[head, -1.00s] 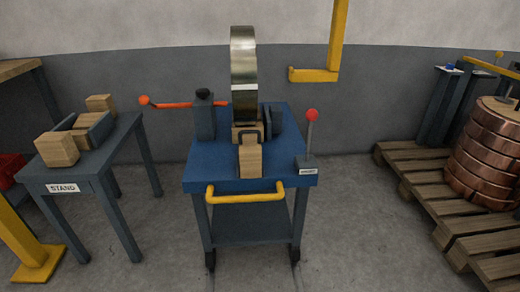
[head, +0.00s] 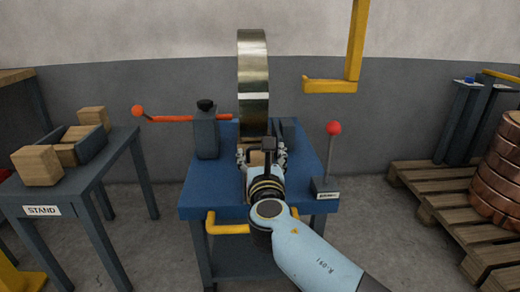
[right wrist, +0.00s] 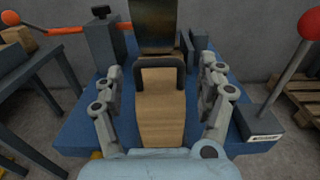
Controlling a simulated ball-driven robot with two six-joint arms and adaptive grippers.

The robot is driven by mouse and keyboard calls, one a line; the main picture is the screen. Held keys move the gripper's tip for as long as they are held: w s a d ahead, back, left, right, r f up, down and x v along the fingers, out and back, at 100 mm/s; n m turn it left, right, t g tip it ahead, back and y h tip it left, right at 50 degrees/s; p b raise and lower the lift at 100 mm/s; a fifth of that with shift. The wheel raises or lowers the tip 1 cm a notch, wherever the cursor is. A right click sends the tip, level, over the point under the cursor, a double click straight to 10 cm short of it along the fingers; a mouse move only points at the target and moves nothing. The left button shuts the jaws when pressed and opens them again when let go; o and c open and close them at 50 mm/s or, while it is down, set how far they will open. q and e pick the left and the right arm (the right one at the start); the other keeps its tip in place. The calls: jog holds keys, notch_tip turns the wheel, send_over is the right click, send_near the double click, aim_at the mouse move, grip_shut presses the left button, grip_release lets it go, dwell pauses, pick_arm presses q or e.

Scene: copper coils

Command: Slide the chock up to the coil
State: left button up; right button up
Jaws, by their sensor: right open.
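The coil (head: 253,85) stands upright on edge on the blue cart (head: 195,200), a shiny metal ring; its lower edge shows at the top of the right wrist view (right wrist: 155,25). The wooden chock (right wrist: 160,115) with a dark handle (right wrist: 159,70) lies on the cart on the near side of the coil. In the head view my arm mostly hides the chock. My right gripper (head: 262,155) is open, its fingers on either side of the chock in the right wrist view (right wrist: 165,80), apparently clear of its sides. I cannot tell whether chock and coil touch. My left gripper is not in view.
A dark post with an orange lever (head: 180,118) stands left of the coil. A red-knobbed lever (head: 333,128) rises at the cart's right. A stand (head: 85,190) with wooden blocks is left. A yellow hook (head: 330,86) hangs right of the coil.

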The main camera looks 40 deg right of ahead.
jog(key=shift+x, duration=2)
